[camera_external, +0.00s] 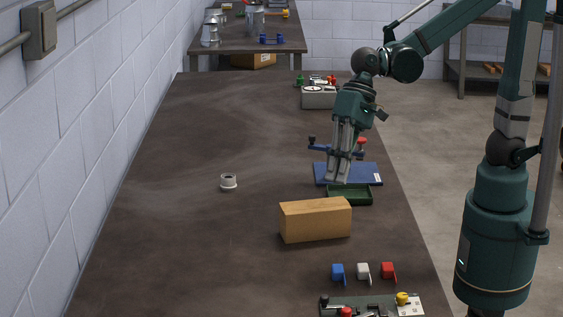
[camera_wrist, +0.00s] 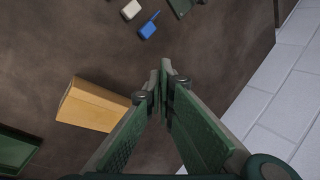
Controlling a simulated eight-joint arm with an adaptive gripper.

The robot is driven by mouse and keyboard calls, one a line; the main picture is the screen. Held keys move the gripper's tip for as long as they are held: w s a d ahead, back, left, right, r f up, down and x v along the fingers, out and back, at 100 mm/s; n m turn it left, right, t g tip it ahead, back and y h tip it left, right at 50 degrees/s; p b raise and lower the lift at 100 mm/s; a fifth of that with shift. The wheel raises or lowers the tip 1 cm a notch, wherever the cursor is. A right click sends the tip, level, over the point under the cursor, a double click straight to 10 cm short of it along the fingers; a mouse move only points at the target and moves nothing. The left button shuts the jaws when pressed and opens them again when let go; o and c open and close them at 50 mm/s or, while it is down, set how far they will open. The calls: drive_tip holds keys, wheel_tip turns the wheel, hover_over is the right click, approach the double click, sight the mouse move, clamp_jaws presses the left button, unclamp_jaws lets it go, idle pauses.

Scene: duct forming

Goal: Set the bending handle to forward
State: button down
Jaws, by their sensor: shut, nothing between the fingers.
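No part is labelled as the bending handle, so I cannot tell for sure which one it is. A blue-based device (camera_external: 363,174) stands right of the table's middle. It has a blue crossbar with a black knob (camera_external: 312,140) at its left end and a red knob (camera_external: 362,141) at its right. My gripper (camera_external: 336,179) points down in front of this device and hides part of it; contact cannot be told. A second device (camera_external: 375,307) at the front edge has black, red and yellow knobs and is partly cut off. In the wrist view my gripper (camera_wrist: 163,68) is shut and empty.
A tan block (camera_external: 316,221) lies in front of a green tray (camera_external: 349,196). Blue (camera_external: 338,272), white (camera_external: 362,270) and red (camera_external: 388,271) pieces lie in a row nearer the front. A white ring-shaped part (camera_external: 228,182) stands at left. The table's left side is mostly clear.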

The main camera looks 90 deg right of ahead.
drive_tip(key=w+a+f+m+g+y+p, duration=0.1)
drive_tip(key=a+f+m, duration=0.1)
drive_tip(key=a, duration=0.6)
drive_tip(key=w+a+f+m+g+y+p, duration=0.1)
drive_tip(key=a+f, duration=0.3)
drive_tip(key=a, duration=0.5)
drive_tip(key=w+a+f+m+g+y+p, duration=0.1)
drive_tip(key=a+f+m+g+p, duration=0.1)
drive_tip(key=a, duration=0.7)
drive_tip(key=shift+w+a+f+m+g+y, duration=0.2)
drive_tip(key=shift+w+f+m+g+y, duration=0.25)
drive_tip(key=shift+m+g, duration=0.35)
drive_tip(key=shift+s+a+f, duration=0.1)
drive_tip(key=shift+s, duration=0.05)
drive_tip(key=x, duration=0.9)
drive_tip(key=shift+f+b, duration=0.4)
drive_tip(key=shift+a, duration=0.1)
